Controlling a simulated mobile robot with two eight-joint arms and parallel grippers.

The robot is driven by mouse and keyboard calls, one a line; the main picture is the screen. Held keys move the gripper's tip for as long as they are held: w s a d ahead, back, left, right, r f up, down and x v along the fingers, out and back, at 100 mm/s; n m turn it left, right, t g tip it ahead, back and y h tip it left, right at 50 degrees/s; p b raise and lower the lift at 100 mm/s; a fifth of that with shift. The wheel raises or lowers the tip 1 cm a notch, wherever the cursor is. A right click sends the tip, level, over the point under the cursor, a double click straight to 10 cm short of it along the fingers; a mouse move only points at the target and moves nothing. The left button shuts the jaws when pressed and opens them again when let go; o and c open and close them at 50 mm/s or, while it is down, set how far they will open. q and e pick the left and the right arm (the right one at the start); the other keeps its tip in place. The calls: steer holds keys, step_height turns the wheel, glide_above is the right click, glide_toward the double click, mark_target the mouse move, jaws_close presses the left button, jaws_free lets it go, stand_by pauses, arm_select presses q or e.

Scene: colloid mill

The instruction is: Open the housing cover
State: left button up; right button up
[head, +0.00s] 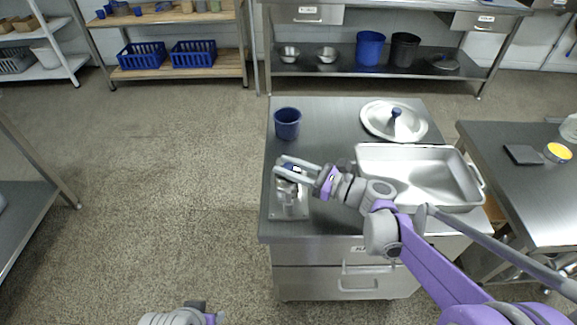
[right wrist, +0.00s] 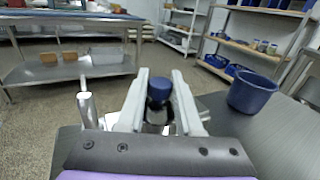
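The small metal mill (head: 289,208) stands on its square base plate near the left edge of the steel cabinet top, partly hidden by my right gripper. A round blue knob (right wrist: 160,88) with a dark stem shows in the right wrist view. My right gripper (head: 281,166) reaches in from the right, its fingers apart on either side of the knob. In the right wrist view the fingers (right wrist: 160,74) flank the knob; I cannot tell whether they touch it. The housing cover's outline is hidden behind the gripper. My left gripper (head: 198,308) shows only partly at the bottom edge.
A blue cup (head: 287,123) stands behind the mill. A round lid (head: 393,122) with a blue knob lies at the back right, and a steel tray (head: 365,152) lies right of the gripper. A side table (head: 535,205) stands at right. Floor at left is clear.

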jaws_close()
stand_by(0.8)
